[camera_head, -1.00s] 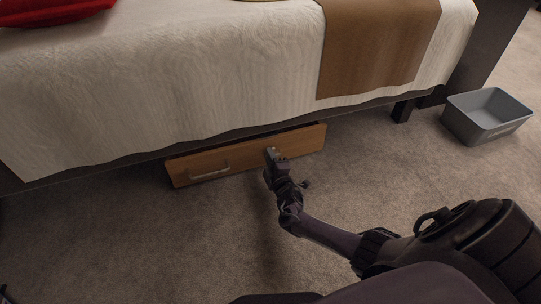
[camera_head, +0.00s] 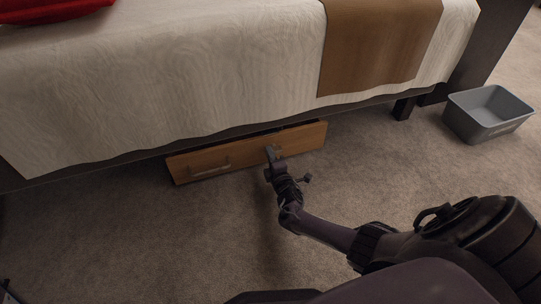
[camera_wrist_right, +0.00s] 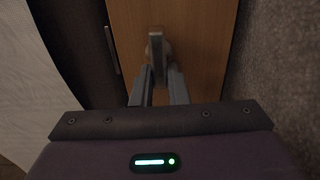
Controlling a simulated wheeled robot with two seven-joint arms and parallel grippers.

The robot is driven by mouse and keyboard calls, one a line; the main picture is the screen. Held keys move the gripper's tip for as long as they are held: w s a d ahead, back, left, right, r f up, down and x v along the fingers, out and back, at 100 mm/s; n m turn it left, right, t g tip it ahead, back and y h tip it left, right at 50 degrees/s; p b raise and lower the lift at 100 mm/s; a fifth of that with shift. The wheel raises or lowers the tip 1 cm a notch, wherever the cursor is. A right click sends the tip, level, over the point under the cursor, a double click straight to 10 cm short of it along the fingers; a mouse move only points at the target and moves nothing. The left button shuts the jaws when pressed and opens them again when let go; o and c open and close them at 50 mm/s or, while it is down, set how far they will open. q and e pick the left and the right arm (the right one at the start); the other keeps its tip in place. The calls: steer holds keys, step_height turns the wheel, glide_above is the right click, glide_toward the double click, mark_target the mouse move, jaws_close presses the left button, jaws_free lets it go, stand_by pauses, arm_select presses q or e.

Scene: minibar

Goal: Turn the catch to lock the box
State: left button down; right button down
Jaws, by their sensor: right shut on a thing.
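The box (camera_head: 245,157) is a wooden, drawer-like box under the edge of the bed, with its front panel facing me. The panel also fills the middle of the right wrist view (camera_wrist_right: 205,45). The catch (camera_wrist_right: 157,45) is a small grey metal piece on this panel. My right gripper (camera_wrist_right: 157,72) is shut on the catch, with a finger on each side of its lower part. In the head view my right gripper (camera_head: 272,154) is at the panel's right half and hides most of the catch.
A pale handle (camera_head: 210,171) is on the box's left half. The bed (camera_head: 180,75) with a white cover hangs low over the box. A grey bin (camera_head: 487,113) stands on the carpet at the right, beyond a dark bed leg (camera_head: 403,108). The carpet in front is clear.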

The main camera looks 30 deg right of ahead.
steer(key=c, duration=1.4)
jaws_free()
steer(key=shift+c, duration=0.2)
steer(key=p+v, duration=0.4)
steer(key=v, duration=0.3)
steer(key=shift+s, duration=0.4)
steer(key=shift+a, duration=0.1)
